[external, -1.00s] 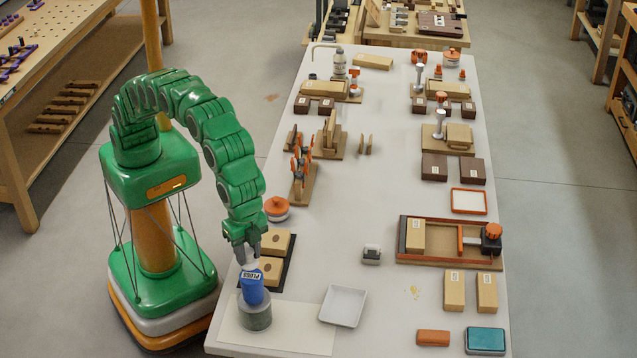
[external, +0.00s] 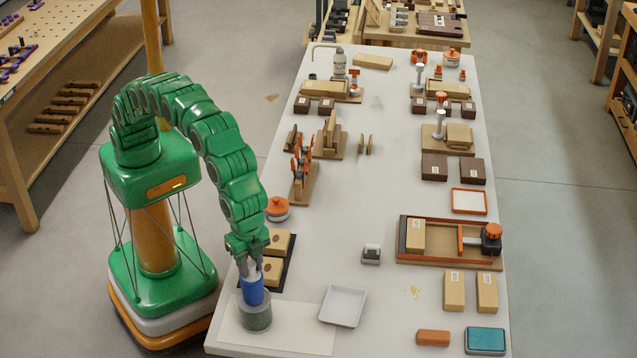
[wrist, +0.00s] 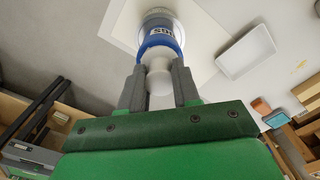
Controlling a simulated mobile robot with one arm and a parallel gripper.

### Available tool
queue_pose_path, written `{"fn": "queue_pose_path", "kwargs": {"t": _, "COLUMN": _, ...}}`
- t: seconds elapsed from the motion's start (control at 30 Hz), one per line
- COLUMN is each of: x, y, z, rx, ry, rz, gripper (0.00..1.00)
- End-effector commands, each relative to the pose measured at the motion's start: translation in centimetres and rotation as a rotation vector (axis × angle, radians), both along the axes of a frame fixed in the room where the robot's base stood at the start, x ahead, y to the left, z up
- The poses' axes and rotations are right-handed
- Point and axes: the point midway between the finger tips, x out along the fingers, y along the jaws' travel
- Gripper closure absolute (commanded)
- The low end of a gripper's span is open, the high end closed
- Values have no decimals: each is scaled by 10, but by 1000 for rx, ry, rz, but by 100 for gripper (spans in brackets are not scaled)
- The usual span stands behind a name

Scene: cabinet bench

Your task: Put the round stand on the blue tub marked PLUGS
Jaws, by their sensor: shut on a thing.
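The blue tub (external: 252,292), its lettering partly visible in the wrist view (wrist: 163,38), is at the near left of the bench. My gripper (external: 252,270) is shut on the white upper part of the tub, which sits between the two fingers in the wrist view (wrist: 159,82). The round grey stand (external: 256,317) is directly below the tub, on a pale sheet. The tub looks roughly upright, with its lower end at the stand's top. I cannot tell whether it rests on the stand or sits inside it.
A white tray (external: 343,306) lies right of the stand. A dark rack with tan blocks (external: 278,243) stands close behind my gripper. An orange-topped round pot (external: 277,208) is farther back. A small stamp (external: 371,254) is to the right. The middle of the bench is clear.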

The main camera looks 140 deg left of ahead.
Motion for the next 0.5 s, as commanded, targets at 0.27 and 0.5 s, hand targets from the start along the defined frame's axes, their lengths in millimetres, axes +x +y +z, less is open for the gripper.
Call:
{"fn": "queue_pose_path", "kwargs": {"t": 0.27, "x": 0, "y": 0, "z": -1, "rx": 0, "ry": 0, "rz": 0, "gripper": 43}}
{"fn": "queue_pose_path", "kwargs": {"t": 0.5, "x": 0, "y": 0, "z": 0, "rx": 0, "ry": 0, "rz": 0, "gripper": 43}}
